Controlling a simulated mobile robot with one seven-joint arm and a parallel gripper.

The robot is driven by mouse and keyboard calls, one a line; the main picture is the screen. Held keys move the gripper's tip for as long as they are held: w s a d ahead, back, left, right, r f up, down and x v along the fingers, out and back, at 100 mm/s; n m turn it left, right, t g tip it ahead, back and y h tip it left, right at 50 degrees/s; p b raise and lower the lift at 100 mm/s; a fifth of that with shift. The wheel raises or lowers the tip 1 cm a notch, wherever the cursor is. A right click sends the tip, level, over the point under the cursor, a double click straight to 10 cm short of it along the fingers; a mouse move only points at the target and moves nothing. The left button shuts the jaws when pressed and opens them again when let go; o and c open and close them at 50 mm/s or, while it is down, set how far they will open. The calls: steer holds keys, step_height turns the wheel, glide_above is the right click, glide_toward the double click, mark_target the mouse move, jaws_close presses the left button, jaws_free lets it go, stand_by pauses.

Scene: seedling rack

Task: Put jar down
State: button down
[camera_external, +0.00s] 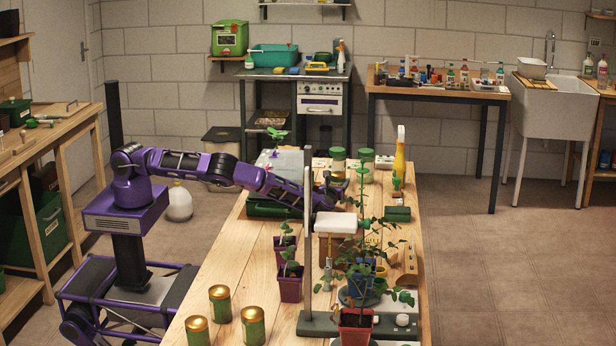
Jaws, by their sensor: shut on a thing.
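My gripper (334,188) is low over the middle of the wooden table, shut on a jar. The grip itself is small and partly hidden by the arm and a white lamp-like head. A jar with a green lid (338,160) shows right at the gripper's far side; it looks like the held one, and I cannot tell whether its base touches the table. A second green-lidded jar (366,164) stands upright just to its right. Three jars with gold lids stand at the table's near left: one (220,304), another (253,326) and a third (197,331).
The wooden table (236,268) has bare room at its left front. A yellow spray bottle (399,158) stands at the far right.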

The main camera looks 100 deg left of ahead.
steer(key=shift+c, duration=0.2)
jaws_free()
steer(key=shift+d+r, duration=0.1)
steer(key=d, duration=0.4)
steer(key=s+d, duration=0.1)
steer(key=d, duration=0.6)
steer(key=shift+s+d, duration=0.4)
